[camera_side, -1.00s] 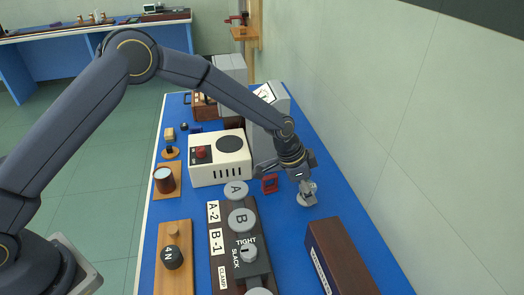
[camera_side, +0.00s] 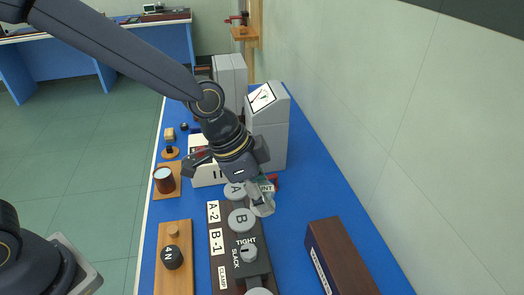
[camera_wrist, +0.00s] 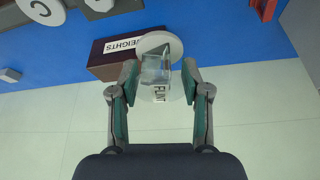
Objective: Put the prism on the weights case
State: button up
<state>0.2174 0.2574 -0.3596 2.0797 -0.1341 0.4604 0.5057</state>
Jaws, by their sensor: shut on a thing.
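The prism (camera_side: 262,201) is a clear glass piece with a pale round base and a label partly reading "FLINT". My gripper (camera_side: 257,187) is shut on it and holds it up near the lettered discs in the side view. In the wrist view the prism (camera_wrist: 154,70) sits between the two green-padded fingers of my gripper (camera_wrist: 160,78). The weights case (camera_side: 340,258) is a long dark brown box with a white label, at the right front of the blue bench. In the wrist view the case (camera_wrist: 104,62) lies behind the prism, which hides part of it.
The clamp board with discs A and B (camera_side: 241,219) stands left of the case. A wooden board with the 4N weight (camera_side: 172,257) lies further left. Grey cabinets (camera_side: 268,135) stand behind.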

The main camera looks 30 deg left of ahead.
jog(key=s+d+r+m, duration=0.3)
jog(key=s+d+r, duration=0.3)
jog(key=s+d, duration=0.15)
send_near(351, 257)
jog(key=shift+w+d+f+g+h, duration=0.3)
jog(key=shift+w+d+f+g, duration=0.05)
jog(key=shift+w+d+g, duration=0.1)
jog(key=shift+w+d+f, duration=0.2)
jog(key=shift+w+f, duration=0.05)
jog(key=shift+f, duration=0.2)
jog(key=shift+w+f, duration=0.1)
jog(key=shift+f, duration=1.5)
jog(key=shift+f, duration=0.15)
jog(key=o, duration=1.2)
